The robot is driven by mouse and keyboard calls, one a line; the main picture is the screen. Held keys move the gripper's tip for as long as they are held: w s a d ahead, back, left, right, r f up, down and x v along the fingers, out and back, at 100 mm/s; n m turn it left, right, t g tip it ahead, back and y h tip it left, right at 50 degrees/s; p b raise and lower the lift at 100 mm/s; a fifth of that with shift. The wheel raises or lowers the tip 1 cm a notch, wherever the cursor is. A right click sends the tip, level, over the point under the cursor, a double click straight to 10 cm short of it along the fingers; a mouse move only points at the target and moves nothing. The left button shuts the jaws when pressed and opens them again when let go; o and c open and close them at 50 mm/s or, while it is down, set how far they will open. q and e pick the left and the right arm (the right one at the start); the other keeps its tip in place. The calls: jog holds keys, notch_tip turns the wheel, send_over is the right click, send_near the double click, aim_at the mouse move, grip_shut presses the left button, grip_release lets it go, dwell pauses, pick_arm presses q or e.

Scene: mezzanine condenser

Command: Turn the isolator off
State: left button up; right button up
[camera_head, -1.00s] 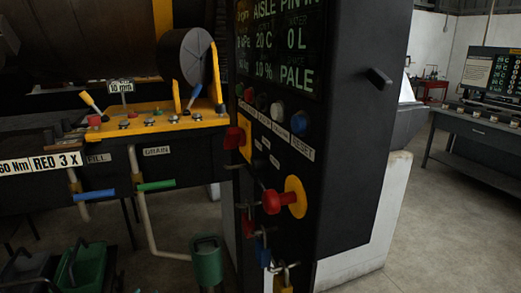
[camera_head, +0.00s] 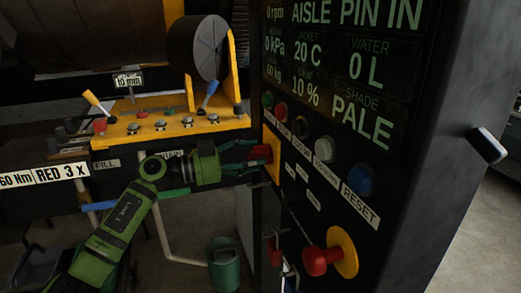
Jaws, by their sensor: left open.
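The isolator (camera_head: 262,154) looks like a red handle on a yellow plate, on the left part of the black control panel's face. My left gripper (camera_head: 250,157) comes in from the left with its green fingers open. Its fingertips are at the red handle, one above and one below it in the picture. I cannot tell whether they touch it. The fingers partly hide the handle, so its exact angle is unclear. My right gripper is out of view.
A red mushroom button (camera_head: 318,262) on a yellow disc is lower on the panel (camera_head: 420,110). Several push buttons, including blue RESET (camera_head: 360,180), run beside the isolator.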

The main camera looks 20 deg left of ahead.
pick_arm(q)
jog(key=shift+w+d, duration=0.45)
jog(key=shift+w, duration=0.05)
jog(key=shift+w+d+f, duration=0.15)
jog(key=shift+w+d, duration=0.05)
jog(key=shift+w, duration=0.15)
jog(key=shift+s, duration=0.1)
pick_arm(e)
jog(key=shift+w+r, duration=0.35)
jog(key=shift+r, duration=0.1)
pick_arm(q)
jog(key=c, duration=0.9)
jog(key=shift+c, duration=1.2)
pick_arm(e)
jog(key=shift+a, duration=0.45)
